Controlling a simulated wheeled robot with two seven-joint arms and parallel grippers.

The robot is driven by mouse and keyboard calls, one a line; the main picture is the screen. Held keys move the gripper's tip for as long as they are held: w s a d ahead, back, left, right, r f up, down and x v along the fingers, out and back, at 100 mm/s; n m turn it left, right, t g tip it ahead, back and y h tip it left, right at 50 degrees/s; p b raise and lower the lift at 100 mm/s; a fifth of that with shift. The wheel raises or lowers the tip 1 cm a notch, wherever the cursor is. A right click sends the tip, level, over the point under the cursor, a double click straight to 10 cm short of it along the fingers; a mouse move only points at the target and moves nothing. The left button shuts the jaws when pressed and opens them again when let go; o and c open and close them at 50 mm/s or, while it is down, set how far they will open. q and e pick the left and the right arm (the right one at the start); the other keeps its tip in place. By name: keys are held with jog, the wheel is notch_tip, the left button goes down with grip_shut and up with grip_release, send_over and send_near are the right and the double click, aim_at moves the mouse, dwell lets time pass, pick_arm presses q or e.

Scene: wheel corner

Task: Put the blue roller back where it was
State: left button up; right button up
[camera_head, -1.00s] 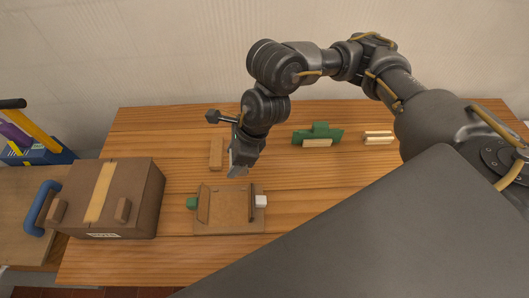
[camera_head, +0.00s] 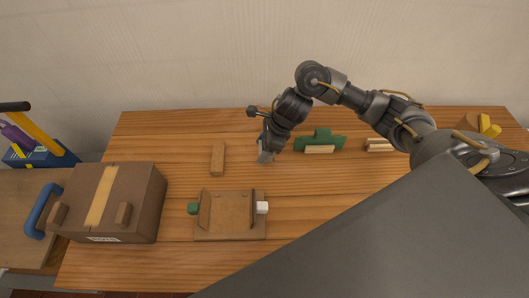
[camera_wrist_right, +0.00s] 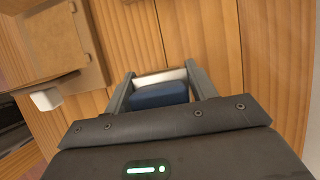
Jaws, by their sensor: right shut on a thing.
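My right gripper (camera_head: 265,157) hangs above the wooden table, to the right of a small wooden block. In the right wrist view its two fingers (camera_wrist_right: 160,88) are shut on the blue roller (camera_wrist_right: 160,95), which shows a white strip along its far side. The gripper body hides part of the roller. In the head view the roller cannot be made out clearly at the fingertips. My left gripper is not in view.
A brown cradle (camera_head: 230,222) with a green end (camera_head: 193,208) and a white end (camera_head: 262,207) lies at the front. The wooden block (camera_head: 218,158), a green holder (camera_head: 320,138), and a cardboard box (camera_head: 135,205) stand around.

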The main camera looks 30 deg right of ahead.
jog(key=shift+w+d+f, duration=0.15)
jog(key=shift+d+f, duration=0.15)
jog(key=shift+f, duration=0.1)
notch_tip(320, 180, down, 3)
jog(key=shift+d+f+p, duration=0.1)
jog(key=shift+p, duration=0.45)
jog(key=shift+f+b, duration=0.35)
jog(key=shift+b, duration=0.15)
jog(key=o, duration=0.9)
jog(key=shift+w, duration=0.1)
